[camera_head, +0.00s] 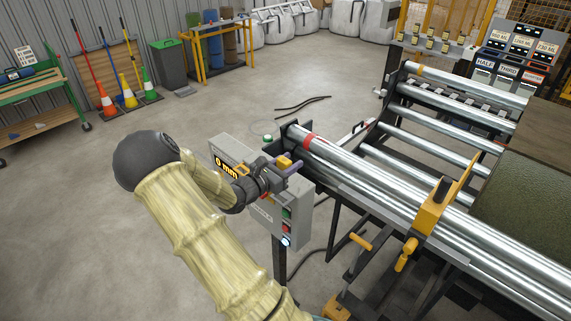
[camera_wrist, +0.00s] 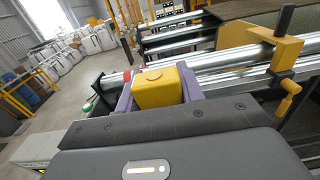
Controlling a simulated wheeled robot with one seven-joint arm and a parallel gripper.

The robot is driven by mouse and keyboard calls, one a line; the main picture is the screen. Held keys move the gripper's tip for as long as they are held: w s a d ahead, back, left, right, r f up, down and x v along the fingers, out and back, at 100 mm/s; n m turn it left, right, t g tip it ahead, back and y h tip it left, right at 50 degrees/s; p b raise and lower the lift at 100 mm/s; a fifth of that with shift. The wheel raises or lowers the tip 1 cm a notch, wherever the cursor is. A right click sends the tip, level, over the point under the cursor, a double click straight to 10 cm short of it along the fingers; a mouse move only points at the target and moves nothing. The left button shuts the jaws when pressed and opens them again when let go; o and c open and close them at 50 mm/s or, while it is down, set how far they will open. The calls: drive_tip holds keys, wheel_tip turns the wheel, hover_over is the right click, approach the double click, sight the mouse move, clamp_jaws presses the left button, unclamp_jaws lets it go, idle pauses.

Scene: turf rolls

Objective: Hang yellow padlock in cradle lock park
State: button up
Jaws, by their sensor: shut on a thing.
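The yellow padlock (camera_head: 284,161) is between the purple fingers of my gripper (camera_head: 287,167). The wrist view shows its yellow body (camera_wrist: 165,88) held between the two purple fingers (camera_wrist: 158,80), which are shut on it. Its shackle cannot be made out. My gripper is in front of the grey control box (camera_head: 290,222), near the left end of the steel rollers (camera_head: 345,165). The padlock appears raised, and I cannot tell whether it touches anything. I cannot pick out the cradle lock park for certain in either view.
A yellow clamp (camera_head: 432,212) with a handle sits across the rollers to the right. A green turf roll (camera_head: 525,200) lies beyond. Open concrete floor (camera_head: 190,120) lies to the left.

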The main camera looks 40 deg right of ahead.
drive_tip(key=shift+w+a+t, duration=0.3)
drive_tip(key=shift+w+a, duration=0.15)
drive_tip(key=shift+a, duration=0.2)
drive_tip(key=b, duration=0.3)
hover_over(284, 195)
drive_tip(key=shift+s+f, duration=0.1)
drive_tip(key=shift+f, duration=1.9)
drive_tip(key=shift+f+b, duration=0.7)
drive_tip(key=shift+f, duration=0.2)
drive_tip(key=shift+f+b, duration=1.7)
drive_tip(key=shift+f, duration=0.8)
drive_tip(key=o, duration=1.1)
drive_tip(key=s+a+b, duration=0.1)
drive_tip(key=a+b, duration=0.2)
drive_tip(key=a, duration=1.4)
drive_tip(key=shift+s+a+b, duration=0.2)
drive_tip(key=shift+b, duration=0.2)
